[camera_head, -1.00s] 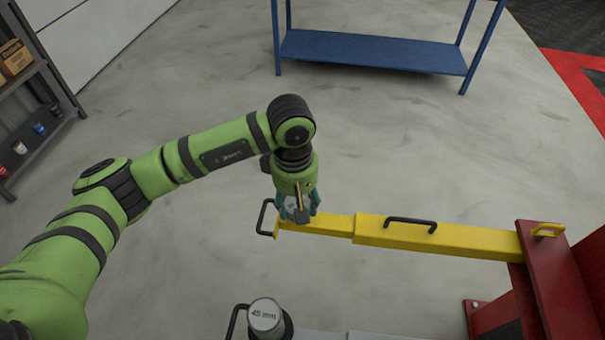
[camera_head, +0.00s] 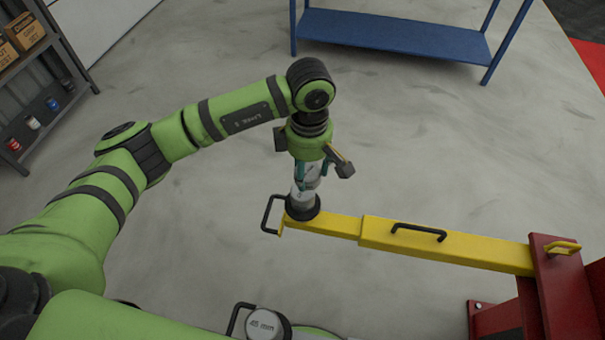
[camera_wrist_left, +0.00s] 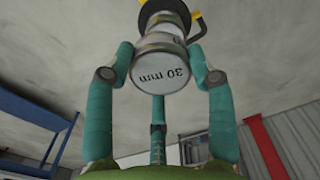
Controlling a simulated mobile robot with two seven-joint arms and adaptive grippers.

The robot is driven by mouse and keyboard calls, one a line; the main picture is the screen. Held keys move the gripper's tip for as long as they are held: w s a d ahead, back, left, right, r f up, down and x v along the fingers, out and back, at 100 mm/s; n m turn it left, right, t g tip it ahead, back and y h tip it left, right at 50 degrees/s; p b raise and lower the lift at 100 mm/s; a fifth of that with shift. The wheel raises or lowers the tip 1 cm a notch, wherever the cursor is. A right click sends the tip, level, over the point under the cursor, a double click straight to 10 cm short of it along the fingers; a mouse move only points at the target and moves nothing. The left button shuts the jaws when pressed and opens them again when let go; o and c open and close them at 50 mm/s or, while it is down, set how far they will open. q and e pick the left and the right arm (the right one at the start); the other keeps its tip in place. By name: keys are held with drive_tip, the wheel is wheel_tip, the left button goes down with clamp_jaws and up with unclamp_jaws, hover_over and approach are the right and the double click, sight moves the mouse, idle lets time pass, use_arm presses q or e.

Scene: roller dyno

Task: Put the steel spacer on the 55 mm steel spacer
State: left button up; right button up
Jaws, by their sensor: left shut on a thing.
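My left gripper (camera_head: 309,172) is above the outer end of the yellow lift arm (camera_head: 445,245). In the left wrist view its teal fingers (camera_wrist_left: 158,85) are closed around a steel spacer (camera_wrist_left: 160,73) marked "30 mm". Directly beyond it, in line, is another steel cylinder (camera_wrist_left: 166,22); its marking is hidden, so I cannot read whether it is the 55 mm one. In the head view this lower steel part (camera_head: 302,198) stands upright in a black round pad (camera_head: 303,210). I cannot tell whether the two spacers touch. My right gripper is out of view.
A spacer marked "45 mm" (camera_head: 264,324) stands at the bottom edge near a black handle. Black handles stick up beside and on the yellow arm. A red post (camera_head: 560,285) is at the right. A blue table (camera_head: 400,32) and a grey shelf (camera_head: 40,85) stand farther back.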

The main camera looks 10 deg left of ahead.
use_arm(q)
drive_tip(key=shift+a+f, duration=0.4)
drive_tip(key=shift+a, duration=0.15)
wheel_tip(320, 180, down, 3)
drive_tip(key=shift+f+p, duration=0.15)
drive_tip(key=shift+p, duration=0.65)
drive_tip(key=shift+f, duration=0.25)
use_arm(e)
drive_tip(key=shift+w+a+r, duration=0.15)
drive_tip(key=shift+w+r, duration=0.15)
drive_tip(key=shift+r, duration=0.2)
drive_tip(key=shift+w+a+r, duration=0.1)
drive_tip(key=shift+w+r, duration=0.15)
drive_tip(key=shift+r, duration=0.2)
use_arm(q)
drive_tip(key=shift+f, duration=0.1)
drive_tip(key=shift+f, duration=0.1)
drive_tip(key=o, duration=1.4)
drive_tip(key=shift+c, duration=0.2)
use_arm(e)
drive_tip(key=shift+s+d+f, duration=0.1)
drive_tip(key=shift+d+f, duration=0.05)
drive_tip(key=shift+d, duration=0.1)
